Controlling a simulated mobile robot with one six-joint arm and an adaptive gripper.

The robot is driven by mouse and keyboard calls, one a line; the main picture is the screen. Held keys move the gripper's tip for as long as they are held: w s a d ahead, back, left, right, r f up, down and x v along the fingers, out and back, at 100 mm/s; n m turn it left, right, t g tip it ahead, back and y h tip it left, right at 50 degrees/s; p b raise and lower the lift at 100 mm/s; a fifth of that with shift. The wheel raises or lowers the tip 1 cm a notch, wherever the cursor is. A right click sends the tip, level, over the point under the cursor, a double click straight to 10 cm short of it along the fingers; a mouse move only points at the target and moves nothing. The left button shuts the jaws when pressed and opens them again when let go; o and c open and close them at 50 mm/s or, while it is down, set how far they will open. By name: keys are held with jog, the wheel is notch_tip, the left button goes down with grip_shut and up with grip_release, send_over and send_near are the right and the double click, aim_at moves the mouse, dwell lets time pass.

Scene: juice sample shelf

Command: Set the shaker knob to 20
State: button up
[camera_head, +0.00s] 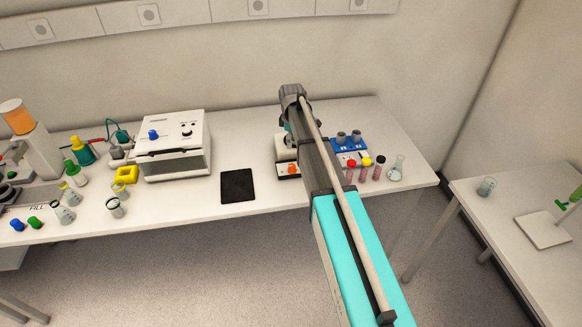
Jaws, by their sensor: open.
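A small white device (285,149) with an orange knob (292,169) on its front stands on the bench right of centre; I take it to be the shaker. My arm covers its right side, and its scale marks are too small to read. My gripper (288,128) is at the device's upper part, mostly hidden behind my own arm. It is open, but its fingertips and any contact with the device cannot be made out.
A black pad (238,186) lies left of the device. A white box-shaped instrument (174,146) with a blue knob stands farther left. Right of my arm are a blue rack (349,145), several capped tubes (366,169) and a flask (397,169). Glassware crowds the left end.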

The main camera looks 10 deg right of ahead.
aim_at(291, 166)
jog(key=shift+f+b, duration=6.65)
jog(key=shift+f, duration=0.1)
grip_shut()
